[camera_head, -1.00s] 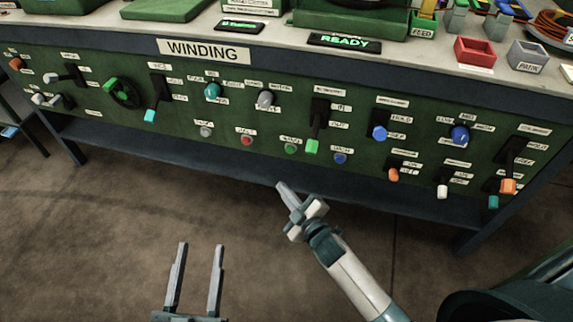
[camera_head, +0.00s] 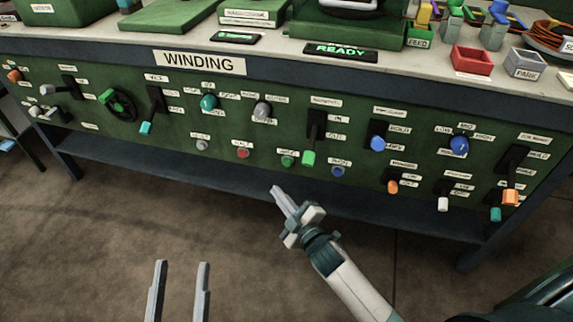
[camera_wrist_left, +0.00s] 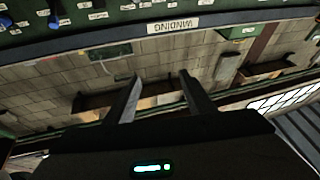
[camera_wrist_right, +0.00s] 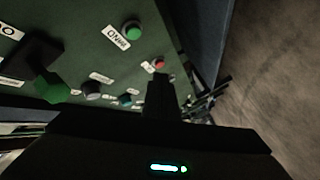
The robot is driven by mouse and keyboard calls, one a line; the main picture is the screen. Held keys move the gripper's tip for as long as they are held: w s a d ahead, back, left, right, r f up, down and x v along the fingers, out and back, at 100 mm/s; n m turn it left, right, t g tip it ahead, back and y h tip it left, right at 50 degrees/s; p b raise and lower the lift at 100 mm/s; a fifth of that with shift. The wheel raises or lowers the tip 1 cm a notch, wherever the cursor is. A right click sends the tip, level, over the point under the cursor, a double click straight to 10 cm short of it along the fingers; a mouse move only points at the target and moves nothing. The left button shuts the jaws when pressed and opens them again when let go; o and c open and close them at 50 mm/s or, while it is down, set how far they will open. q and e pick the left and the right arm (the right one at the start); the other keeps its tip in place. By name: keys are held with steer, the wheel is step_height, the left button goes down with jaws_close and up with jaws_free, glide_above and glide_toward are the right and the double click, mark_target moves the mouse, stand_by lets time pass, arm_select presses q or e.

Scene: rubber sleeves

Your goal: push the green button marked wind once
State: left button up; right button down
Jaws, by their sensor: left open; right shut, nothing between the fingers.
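The green button (camera_head: 287,161) is on the lower row of the green panel, between a red button and a green-handled lever. Its label is small in the head view. In the right wrist view a green button (camera_wrist_right: 132,30) shows beside a label that appears to read WIND. My right gripper (camera_head: 277,191) is shut and empty, its tip just below the button in the head view and apart from it. Its closed fingers (camera_wrist_right: 160,95) show in the right wrist view. My left gripper (camera_head: 181,264) is open and empty, low in the head view; its fingers (camera_wrist_left: 156,85) also show in the left wrist view.
A red button (camera_head: 243,153), a blue button (camera_head: 338,171) and a green-handled lever (camera_head: 309,157) sit close by on the panel. Above it is a WINDING sign (camera_head: 199,61) and a READY display (camera_head: 340,51). The floor before the panel is clear.

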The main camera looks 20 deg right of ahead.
mark_target(287, 163)
arm_select(q)
steer(key=shift+s+a+r+t+h+b, duration=0.15)
steer(key=shift+s+r+t+b, duration=0.1)
steer(key=shift+r+t, duration=0.35)
steer(key=shift+s+a+r+t+h+b, duration=0.1)
steer(key=shift+s+a+r+t+b, duration=0.2)
steer(key=shift+r, duration=0.45)
steer(key=shift+s+a+r+t+h+b, duration=0.1)
steer(key=shift+s+r+t+b, duration=0.1)
steer(key=shift+r+t, duration=0.4)
arm_select(e)
steer(key=w+d, duration=0.4)
steer(key=w, duration=0.2)
steer(key=shift+w+d, duration=0.2)
steer(key=shift+w, duration=0.05)
arm_select(q)
steer(key=shift+w+r, duration=0.1)
